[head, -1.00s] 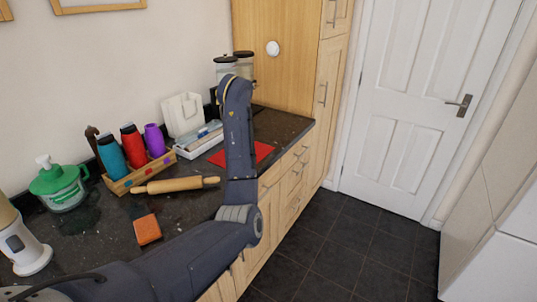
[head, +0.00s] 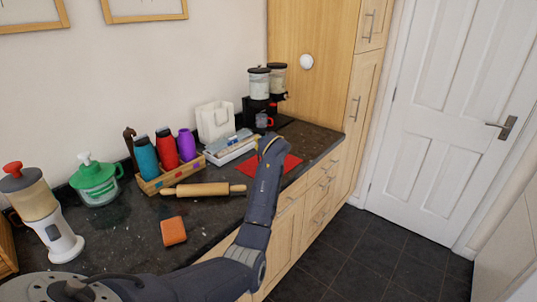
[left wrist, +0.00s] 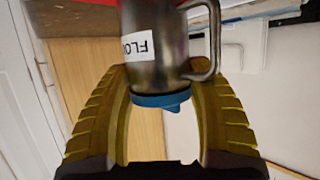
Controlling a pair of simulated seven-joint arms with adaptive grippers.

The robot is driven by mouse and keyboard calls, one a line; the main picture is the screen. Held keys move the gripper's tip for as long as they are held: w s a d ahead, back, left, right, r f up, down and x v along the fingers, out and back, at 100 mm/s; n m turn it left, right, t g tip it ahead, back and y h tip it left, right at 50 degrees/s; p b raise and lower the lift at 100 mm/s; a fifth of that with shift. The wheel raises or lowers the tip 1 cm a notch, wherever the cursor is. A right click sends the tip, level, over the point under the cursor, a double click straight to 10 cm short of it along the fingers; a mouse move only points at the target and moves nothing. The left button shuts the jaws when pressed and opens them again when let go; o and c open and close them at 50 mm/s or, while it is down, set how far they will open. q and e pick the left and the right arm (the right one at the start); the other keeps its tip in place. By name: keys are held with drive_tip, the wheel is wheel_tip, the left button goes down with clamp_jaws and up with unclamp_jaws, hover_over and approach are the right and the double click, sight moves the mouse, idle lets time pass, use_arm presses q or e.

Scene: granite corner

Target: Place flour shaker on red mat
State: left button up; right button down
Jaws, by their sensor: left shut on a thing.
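The flour shaker (left wrist: 155,40) is a metal cup with a side handle, a white label with partly visible lettering, and a blue end. In the left wrist view my left gripper (left wrist: 158,76) has its yellow fingers on both sides of the shaker, shut on it. The red mat (head: 287,166) lies on the dark counter, partly covered by my left arm in the head view. Red, apparently the mat, shows beyond the shaker in the left wrist view (left wrist: 75,4). The shaker is hidden in the head view; I cannot tell whether it touches the mat.
A white tray (head: 232,153) with items and a rolling pin (head: 204,190) lie left of the mat. A wooden rack (head: 167,180) holds bottles.

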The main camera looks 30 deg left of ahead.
use_arm(q)
drive_tip(key=shift+f, duration=2.45)
drive_tip(key=shift+f, duration=0.15)
drive_tip(key=o, duration=1.3)
